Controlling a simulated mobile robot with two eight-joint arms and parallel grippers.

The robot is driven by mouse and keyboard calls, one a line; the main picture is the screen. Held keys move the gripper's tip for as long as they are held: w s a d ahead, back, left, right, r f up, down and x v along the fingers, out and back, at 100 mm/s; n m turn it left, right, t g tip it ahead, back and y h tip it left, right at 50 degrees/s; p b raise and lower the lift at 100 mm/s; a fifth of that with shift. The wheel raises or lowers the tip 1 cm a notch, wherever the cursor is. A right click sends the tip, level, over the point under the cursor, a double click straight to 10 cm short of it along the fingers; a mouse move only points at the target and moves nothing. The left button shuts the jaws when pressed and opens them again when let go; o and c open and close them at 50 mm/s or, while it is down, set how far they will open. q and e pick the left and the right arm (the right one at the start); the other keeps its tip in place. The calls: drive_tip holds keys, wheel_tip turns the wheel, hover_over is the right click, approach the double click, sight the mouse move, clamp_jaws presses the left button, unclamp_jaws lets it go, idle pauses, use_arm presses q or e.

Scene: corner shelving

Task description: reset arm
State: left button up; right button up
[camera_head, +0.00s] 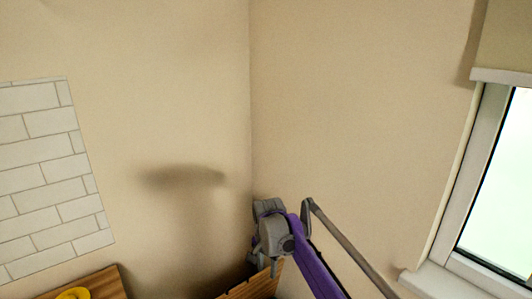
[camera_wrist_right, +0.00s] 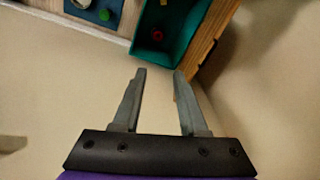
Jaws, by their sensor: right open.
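My right arm comes in from the lower right in the head view. Its grey gripper (camera_head: 268,262) is near the room corner, above a wooden edge, with the fingertips hard to make out. In the right wrist view the right gripper (camera_wrist_right: 157,78) has its two grey fingers apart, with nothing between them. Beyond the fingertips is a teal bin (camera_wrist_right: 181,52) with a small red thing (camera_wrist_right: 157,35) inside; the gripper is apart from it. My left gripper is in neither view.
A wooden shelf (camera_head: 100,283) with a yellow item (camera_head: 73,293) is at the lower left. A slatted wooden piece (camera_head: 252,287) is below the gripper. A window (camera_head: 497,190) with a sill is at the right. A blue item (camera_wrist_right: 104,10) shows in the wrist view.

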drive_tip(key=s+d+r+n+t, duration=0.1)
drive_tip(key=s+d+r+n, duration=0.1)
drive_tip(key=s+d, duration=0.55)
drive_tip(key=s+d+r+n+t, duration=0.1)
drive_tip(key=s+d+r+n, duration=0.3)
drive_tip(key=s, duration=0.6)
drive_tip(key=s+d+f+t, duration=0.1)
drive_tip(key=s+d+f, duration=0.2)
drive_tip(key=s, duration=0.5)
drive_tip(key=s+d+f+n+t+p, duration=0.1)
drive_tip(key=s+d+f, duration=0.2)
drive_tip(key=s+f, duration=0.3)
drive_tip(key=shift+s+f, duration=0.2)
drive_tip(key=shift+s, duration=1)
